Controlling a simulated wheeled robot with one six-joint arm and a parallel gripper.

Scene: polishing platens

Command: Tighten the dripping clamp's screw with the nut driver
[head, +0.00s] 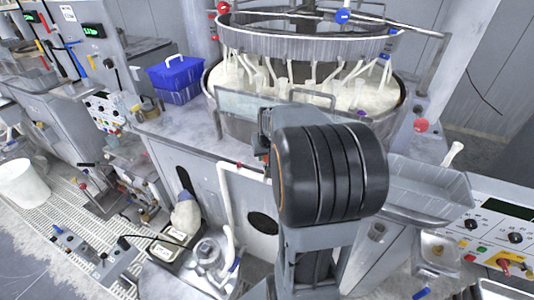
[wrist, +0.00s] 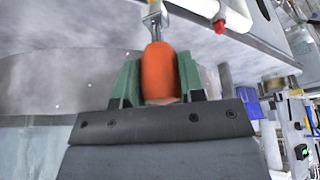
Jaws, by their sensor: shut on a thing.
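In the wrist view my gripper (wrist: 158,78) has its two green fingers shut on the orange handle of the nut driver (wrist: 159,66). The driver's metal shaft points away from the gripper to the top edge, beside a white pipe (wrist: 236,16). A red fitting (wrist: 219,26) sits on that pipe, to the right of the shaft. The driver's tip is at or beyond the frame edge, so I cannot tell whether it touches a clamp screw. In the head view my arm hides most of the gripper. A white pipe (head: 226,190) runs left of my arm. No drip is clearly visible.
The round polishing machine (head: 300,105) stands behind my arm. A blue crate (head: 176,78) sits on the bench to its left. A metal tray (head: 430,190) and a control panel (head: 500,235) are at right. A white bucket (head: 25,185) stands far left.

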